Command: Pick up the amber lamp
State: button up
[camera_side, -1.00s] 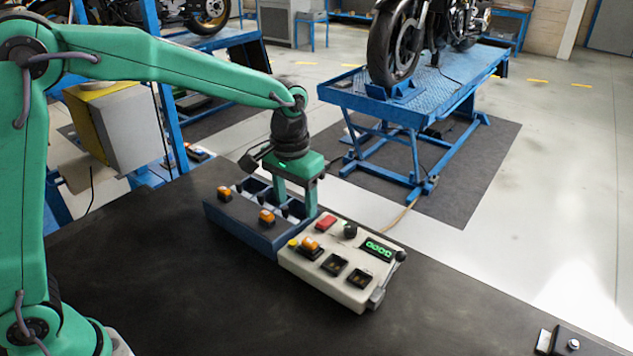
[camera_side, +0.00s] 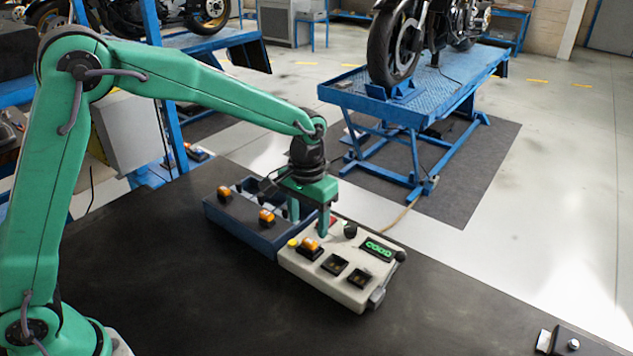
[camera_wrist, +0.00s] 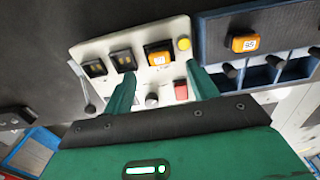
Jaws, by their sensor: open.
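An amber lamp (camera_side: 309,244) sits in a black socket on the cream control box (camera_side: 345,292). It also shows in the wrist view (camera_wrist: 158,57), just past my fingertips and between their lines. Two more amber lamps, a near one (camera_side: 266,217) and a far one (camera_side: 224,193), sit on the blue rack (camera_side: 232,222). My gripper (camera_side: 309,225) points down over the back of the box, apart from the lamps. In the wrist view my gripper (camera_wrist: 160,76) is open, with nothing between its fingers.
The box also has a yellow button (camera_side: 292,243), a black knob (camera_side: 350,230), a green display (camera_side: 378,250), two empty-looking sockets and a side lever (camera_side: 400,256). A red button (camera_wrist: 181,90) is close to one finger. The dark bench (camera_side: 180,290) is clear in front.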

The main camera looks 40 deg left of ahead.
aim_at(309, 242)
jog(key=shift+f, duration=0.1)
jog(key=shift+s+f, duration=0.1)
jog(key=shift+f, duration=2.4)
jog(key=c, duration=1.1)
jog(key=shift+r, duration=0.1)
jog(key=shift+r, duration=0.4)
notch_tip(309, 242, up, 3)
jog(key=shift+r, duration=0.1)
jog(key=s+d+r, duration=0.4)
jog(key=s+d, duration=0.1)
jog(key=s+d+r, duration=0.2)
jog(key=s+d, duration=0.1)
jog(key=shift+s+r, duration=0.25)
jog(key=shift+r, duration=0.15)
